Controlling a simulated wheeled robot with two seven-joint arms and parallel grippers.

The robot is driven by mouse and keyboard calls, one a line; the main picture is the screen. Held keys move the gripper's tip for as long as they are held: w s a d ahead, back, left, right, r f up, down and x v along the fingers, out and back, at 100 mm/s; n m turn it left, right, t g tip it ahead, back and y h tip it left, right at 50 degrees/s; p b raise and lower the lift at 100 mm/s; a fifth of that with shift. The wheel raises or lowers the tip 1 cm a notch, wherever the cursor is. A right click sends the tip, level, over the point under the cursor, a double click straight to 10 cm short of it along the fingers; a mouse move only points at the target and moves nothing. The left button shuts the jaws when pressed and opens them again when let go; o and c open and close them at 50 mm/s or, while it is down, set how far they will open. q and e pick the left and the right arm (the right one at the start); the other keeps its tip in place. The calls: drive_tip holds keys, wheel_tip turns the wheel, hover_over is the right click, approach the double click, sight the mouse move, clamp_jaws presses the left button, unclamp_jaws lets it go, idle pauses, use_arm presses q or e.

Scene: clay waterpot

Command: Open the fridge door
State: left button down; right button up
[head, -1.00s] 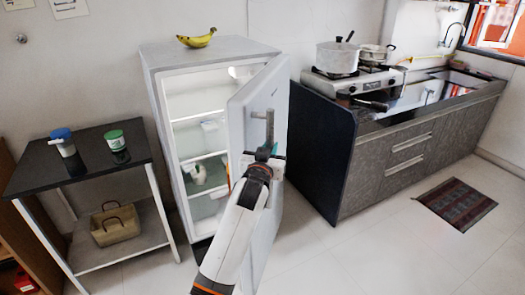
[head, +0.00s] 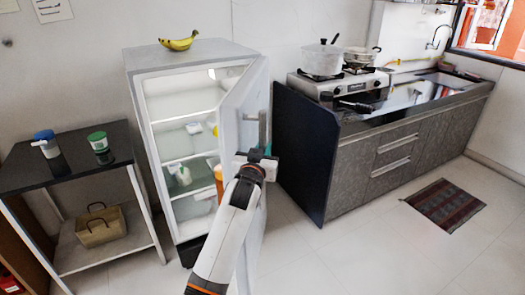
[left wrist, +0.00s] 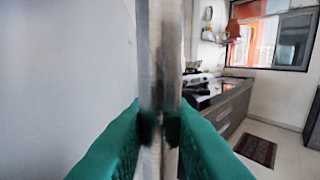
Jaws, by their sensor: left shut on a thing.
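The fridge (head: 147,100) stands against the back wall with its white door (head: 228,125) swung well open, hinged on the right. Shelves with several items show inside. A grey vertical bar handle (head: 262,128) is on the door's outer face. My left gripper (head: 262,158) is at the lower part of this handle. In the left wrist view its green fingers (left wrist: 160,133) are closed around the metal handle bar (left wrist: 160,60), with the door face (left wrist: 65,80) on the left. My right gripper is not in view.
A dark counter (head: 305,150) with a stove (head: 340,85) stands right of the fridge, near the open door. A black side table (head: 70,185) is at the left. Bananas (head: 180,42) lie on the fridge. Floor at the right front is clear, with a mat (head: 445,205).

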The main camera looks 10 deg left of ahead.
use_arm(q)
drive_tip(key=c, duration=1.3)
unclamp_jaws()
drive_tip(key=shift+s, duration=0.1)
drive_tip(key=s, duration=0.8)
drive_tip(key=s+a+b, duration=0.1)
drive_tip(key=s, duration=0.2)
drive_tip(key=shift+s, duration=0.4)
drive_tip(key=shift+c, duration=0.7)
